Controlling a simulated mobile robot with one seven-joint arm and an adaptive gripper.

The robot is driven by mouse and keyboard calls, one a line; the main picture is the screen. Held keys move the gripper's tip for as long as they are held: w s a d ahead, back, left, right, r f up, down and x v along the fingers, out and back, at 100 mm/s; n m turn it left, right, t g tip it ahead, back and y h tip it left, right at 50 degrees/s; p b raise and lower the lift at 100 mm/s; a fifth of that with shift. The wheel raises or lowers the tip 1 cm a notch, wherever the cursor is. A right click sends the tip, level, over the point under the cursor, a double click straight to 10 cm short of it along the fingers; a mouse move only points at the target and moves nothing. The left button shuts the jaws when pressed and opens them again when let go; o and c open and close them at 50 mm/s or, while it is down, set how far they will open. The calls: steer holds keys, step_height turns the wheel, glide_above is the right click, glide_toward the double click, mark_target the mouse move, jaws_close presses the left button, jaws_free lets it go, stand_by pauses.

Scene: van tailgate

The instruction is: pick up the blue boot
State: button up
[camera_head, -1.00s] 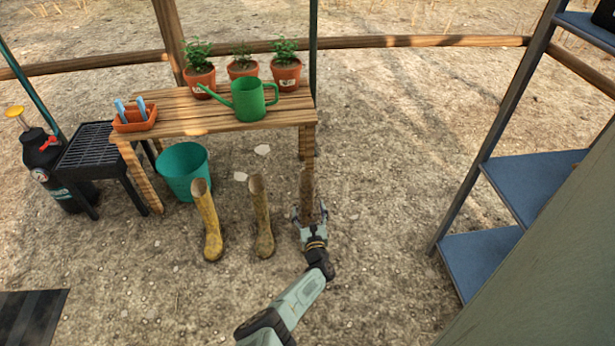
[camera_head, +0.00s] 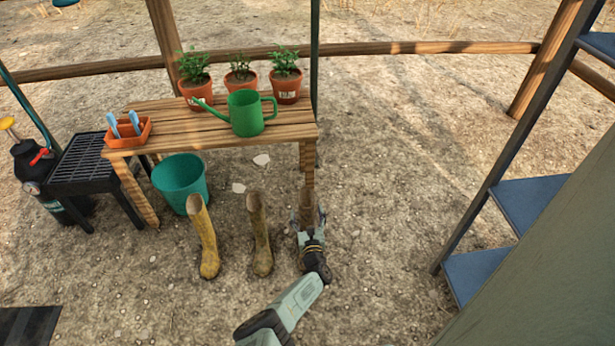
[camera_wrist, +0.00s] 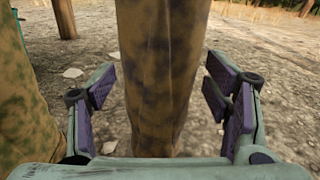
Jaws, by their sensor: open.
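No boot in view looks blue. A brown, dark-blotched boot (camera_wrist: 158,70) stands upright between the two open fingers of my gripper (camera_wrist: 165,100) in the wrist view. Gaps show between its shaft and both fingers. In the head view, my gripper (camera_head: 308,222) is at this brown boot (camera_head: 307,202), which shows only its upper shaft; the arm hides the rest. An olive-brown boot (camera_head: 260,235) stands just left of my gripper, and a yellow boot (camera_head: 205,238) further left. Part of a neighbouring boot (camera_wrist: 20,105) shows at the wrist view's left edge.
A wooden bench (camera_head: 220,135) behind the boots holds a green watering can (camera_head: 246,115), potted plants and an orange tray (camera_head: 128,132). A teal bucket (camera_head: 182,185) stands below it. Blue shelves (camera_head: 525,200) are at right. Ground between gripper and shelves is clear.

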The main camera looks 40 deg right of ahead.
jaws_close()
stand_by(0.9)
steer(key=shift+r, duration=0.1)
